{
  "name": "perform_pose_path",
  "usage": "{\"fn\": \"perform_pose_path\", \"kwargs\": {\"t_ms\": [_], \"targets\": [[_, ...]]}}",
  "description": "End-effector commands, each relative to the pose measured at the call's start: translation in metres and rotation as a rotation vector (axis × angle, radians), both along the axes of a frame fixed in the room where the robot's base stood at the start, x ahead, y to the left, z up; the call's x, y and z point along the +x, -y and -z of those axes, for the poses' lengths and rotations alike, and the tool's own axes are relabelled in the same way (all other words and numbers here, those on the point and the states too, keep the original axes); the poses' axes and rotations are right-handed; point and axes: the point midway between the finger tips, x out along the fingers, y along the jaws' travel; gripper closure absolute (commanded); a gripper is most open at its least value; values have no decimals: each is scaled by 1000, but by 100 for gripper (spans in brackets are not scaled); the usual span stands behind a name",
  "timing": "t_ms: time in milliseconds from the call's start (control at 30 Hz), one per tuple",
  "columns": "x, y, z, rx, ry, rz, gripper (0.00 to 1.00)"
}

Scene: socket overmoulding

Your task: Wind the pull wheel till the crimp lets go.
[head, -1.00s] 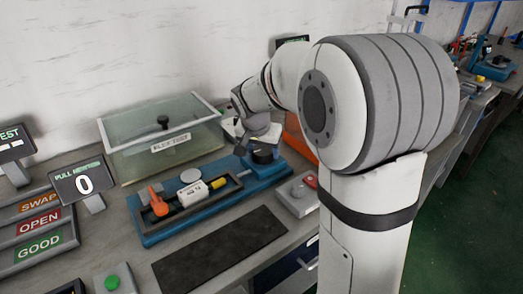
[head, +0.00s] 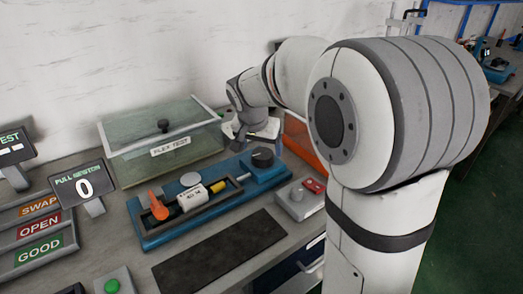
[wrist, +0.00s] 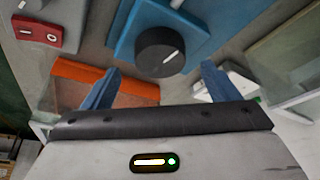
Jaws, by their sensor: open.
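The pull wheel (head: 262,157) is a black round knob on the right end of the blue pull tester (head: 155,240). In the wrist view the wheel (wrist: 160,54) has a white mark on it and lies ahead, between the lines of my fingers. My gripper (wrist: 160,69) is open and empty, its blue fingers apart and not touching the wheel. In the head view it is behind the wheel, partly hidden. An orange clamp lever (head: 157,206), a white labelled piece (head: 193,197) and a yellow piece (head: 218,186) lie along the tester. The pull display (head: 84,187) reads 0.
A glass flex test box (head: 165,148) stands behind the tester. A grey box with a red switch (head: 314,186) is at the right, an orange bin (head: 303,140) behind it. A dark mat (head: 220,250) lies in front. Swap, open and good trays are at the left.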

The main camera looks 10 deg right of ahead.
Motion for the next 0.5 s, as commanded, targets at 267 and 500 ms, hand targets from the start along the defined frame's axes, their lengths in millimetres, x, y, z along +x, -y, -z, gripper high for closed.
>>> {"fn": "perform_pose_path", "kwargs": {"t_ms": [267, 500], "targets": [[-12, -8, -34, 0, 0, -1, 19], [-14, -8, -37, -1, 0, 0, 19]]}}
